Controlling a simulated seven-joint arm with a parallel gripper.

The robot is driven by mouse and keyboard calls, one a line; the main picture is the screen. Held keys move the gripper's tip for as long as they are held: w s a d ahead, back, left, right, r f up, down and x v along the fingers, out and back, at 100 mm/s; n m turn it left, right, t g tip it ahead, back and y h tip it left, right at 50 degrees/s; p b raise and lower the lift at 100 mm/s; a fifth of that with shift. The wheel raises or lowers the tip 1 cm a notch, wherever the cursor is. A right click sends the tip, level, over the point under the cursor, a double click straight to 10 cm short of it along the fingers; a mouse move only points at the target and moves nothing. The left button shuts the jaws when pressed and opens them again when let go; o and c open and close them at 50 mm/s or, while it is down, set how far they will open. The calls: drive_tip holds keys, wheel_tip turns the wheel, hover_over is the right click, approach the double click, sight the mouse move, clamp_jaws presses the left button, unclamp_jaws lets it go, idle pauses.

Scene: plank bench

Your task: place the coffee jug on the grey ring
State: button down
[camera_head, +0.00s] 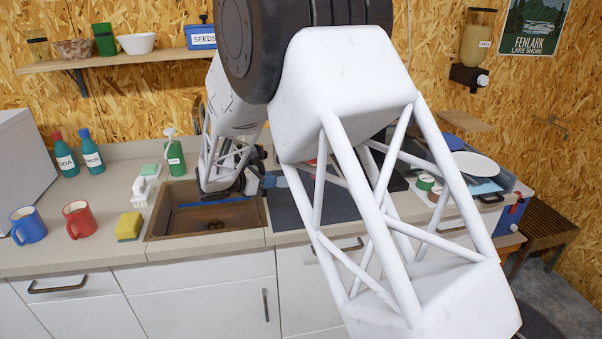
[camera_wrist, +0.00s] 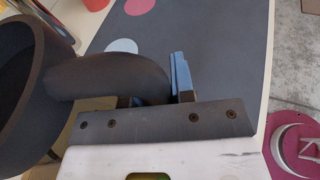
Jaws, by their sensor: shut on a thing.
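The coffee jug (camera_wrist: 18,85) is a dark, round vessel at the left edge of the wrist view, partly cut off. Its thick dark handle (camera_wrist: 95,78) reaches right into my gripper (camera_wrist: 155,92), which is shut on it. One blue finger shows on the handle's right side; the other is mostly hidden. In the head view my gripper (camera_head: 262,182) is over the counter by the sink's right edge, and the jug is hard to make out behind my arm. A pale grey round mark (camera_wrist: 120,46) on the dark mat is partly covered by the handle; I cannot tell whether it is the grey ring.
The dark mat (camera_head: 300,207) lies right of the brown sink (camera_head: 165,224). A reddish disc (camera_wrist: 139,5) is on the mat. A yellow sponge (camera_head: 129,226), red mug (camera_head: 79,219) and blue mug (camera_head: 28,225) stand left. A white plate (camera_head: 476,165) is at right.

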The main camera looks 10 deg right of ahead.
drive_tip(key=w+d, duration=0.3)
drive_tip(key=d, duration=0.5)
drive_tip(key=shift+w+d, duration=0.3)
drive_tip(key=x, duration=0.4)
drive_tip(key=shift+r, duration=0.1)
drive_tip(key=shift+d+f, duration=0.1)
drive_tip(key=shift+f, duration=0.25)
drive_tip(key=c, duration=1)
unclamp_jaws()
